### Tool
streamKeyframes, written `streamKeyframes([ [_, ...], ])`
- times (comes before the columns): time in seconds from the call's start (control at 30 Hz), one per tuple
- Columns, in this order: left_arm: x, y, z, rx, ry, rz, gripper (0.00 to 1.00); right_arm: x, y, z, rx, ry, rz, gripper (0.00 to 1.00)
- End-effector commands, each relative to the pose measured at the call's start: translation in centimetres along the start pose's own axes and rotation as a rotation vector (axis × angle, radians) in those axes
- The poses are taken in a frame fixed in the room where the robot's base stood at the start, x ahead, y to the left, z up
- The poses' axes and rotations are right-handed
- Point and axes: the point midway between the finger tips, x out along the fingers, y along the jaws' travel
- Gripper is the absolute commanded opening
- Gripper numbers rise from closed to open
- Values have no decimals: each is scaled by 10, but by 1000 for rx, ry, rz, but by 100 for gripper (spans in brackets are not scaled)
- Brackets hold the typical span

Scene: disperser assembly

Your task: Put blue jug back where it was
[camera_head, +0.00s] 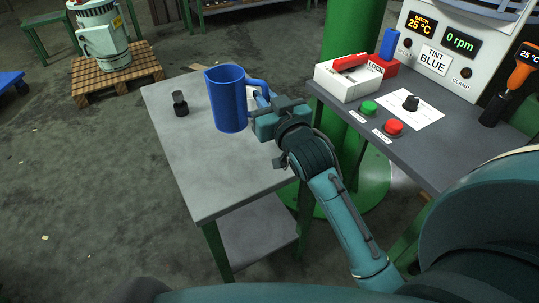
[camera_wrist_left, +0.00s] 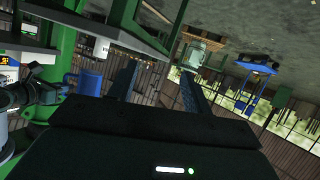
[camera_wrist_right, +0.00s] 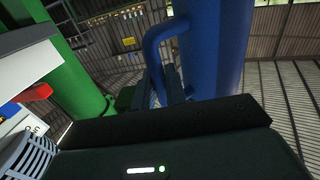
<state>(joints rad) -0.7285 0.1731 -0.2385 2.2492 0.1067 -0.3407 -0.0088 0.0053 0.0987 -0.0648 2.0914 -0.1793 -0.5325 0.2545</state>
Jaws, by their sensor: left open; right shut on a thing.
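The blue jug (camera_head: 228,105) is upright over the grey side table (camera_head: 215,185), towards its far part, with its handle facing right. I cannot tell whether its base touches the tabletop. My right gripper (camera_head: 262,106) is shut on the jug's handle from the right. The right wrist view shows the jug (camera_wrist_right: 215,50) large, with the handle between the fingers (camera_wrist_right: 172,88). My left gripper (camera_wrist_left: 158,80) shows only in its own wrist view, open and empty, well away from the jug.
A small black-knobbed item (camera_head: 180,103) stands on the side table left of the jug. The table's near part is clear. To the right is a dark bench (camera_head: 440,150) with a white-and-red lock box (camera_head: 348,78), green button (camera_head: 369,107), red button (camera_head: 394,127) and control panel (camera_head: 455,45).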

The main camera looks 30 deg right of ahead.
Motion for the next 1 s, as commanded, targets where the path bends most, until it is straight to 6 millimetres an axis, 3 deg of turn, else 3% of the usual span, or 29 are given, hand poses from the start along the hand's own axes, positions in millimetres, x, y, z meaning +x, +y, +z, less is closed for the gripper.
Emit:
streamKeyframes([
  [0.03,0,-1,6,-3,9,-1,50,-2,24,15,-2,-1,20,0],
  [0.1,-2,-2,6,-6,22,-4,50,-5,52,23,-3,2,42,0],
  [0.2,-4,-4,6,-8,31,-8,50,-10,80,29,-3,3,69,0],
  [0.3,-6,-5,6,-8,37,-12,50,-14,95,34,-1,3,85,0],
  [0.6,-9,-8,3,3,79,-21,50,-16,100,85,1,1,90,0],
  [0.83,-12,-8,0,6,98,-23,50,-15,99,103,1,1,89,0],
  [1.0,-13,-10,4,15,109,-27,50,-16,99,128,1,0,89,0],
])
